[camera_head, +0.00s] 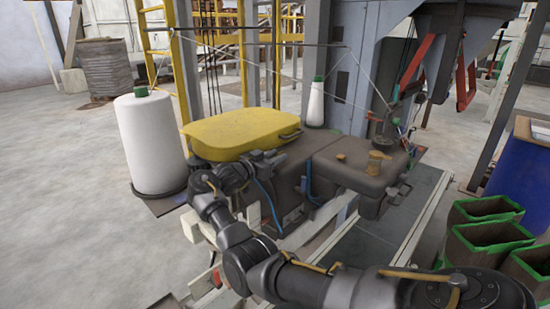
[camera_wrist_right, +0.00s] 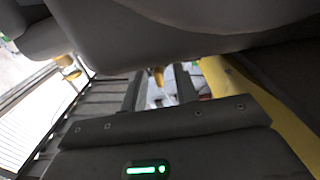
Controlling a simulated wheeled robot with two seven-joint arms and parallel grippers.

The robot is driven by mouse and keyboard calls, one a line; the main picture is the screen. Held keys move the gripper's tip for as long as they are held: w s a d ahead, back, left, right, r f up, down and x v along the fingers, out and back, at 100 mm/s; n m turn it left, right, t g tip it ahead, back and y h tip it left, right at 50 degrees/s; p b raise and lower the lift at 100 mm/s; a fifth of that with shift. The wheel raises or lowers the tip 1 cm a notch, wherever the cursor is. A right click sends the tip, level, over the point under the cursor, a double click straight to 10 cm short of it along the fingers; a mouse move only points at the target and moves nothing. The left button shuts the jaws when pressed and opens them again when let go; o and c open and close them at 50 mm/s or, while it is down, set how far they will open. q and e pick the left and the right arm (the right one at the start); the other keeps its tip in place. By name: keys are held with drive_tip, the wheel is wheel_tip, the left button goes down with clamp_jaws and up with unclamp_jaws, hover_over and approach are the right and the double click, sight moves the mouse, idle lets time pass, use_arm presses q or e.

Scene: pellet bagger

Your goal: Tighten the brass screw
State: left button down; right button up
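A small brass screw (camera_wrist_right: 158,76) shows in the right wrist view, by the edge of a grey machine housing (camera_wrist_right: 190,38). It is in line with the gap between the two dark fingers of my right gripper (camera_wrist_right: 160,92). The fingers stand apart, and I cannot tell whether either touches the screw. In the head view my right gripper (camera_head: 267,158) is at the machine's near side, beside the yellow cover (camera_head: 238,130); the screw there is hidden. My left gripper is not in view.
A large white thread cone (camera_head: 150,145) stands left of the yellow cover. A smaller cone (camera_head: 316,105) stands behind the machine. Blue cables (camera_head: 268,200) hang close to my right gripper. Green-edged sacks (camera_head: 490,240) and a blue drum (camera_head: 520,170) are at right.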

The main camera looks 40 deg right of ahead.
drive_tip(key=shift+f, duration=0.1)
drive_tip(key=a+b, duration=0.4)
drive_tip(key=a, duration=0.7)
drive_tip(key=shift+s, duration=0.35)
drive_tip(key=shift+d, duration=0.1)
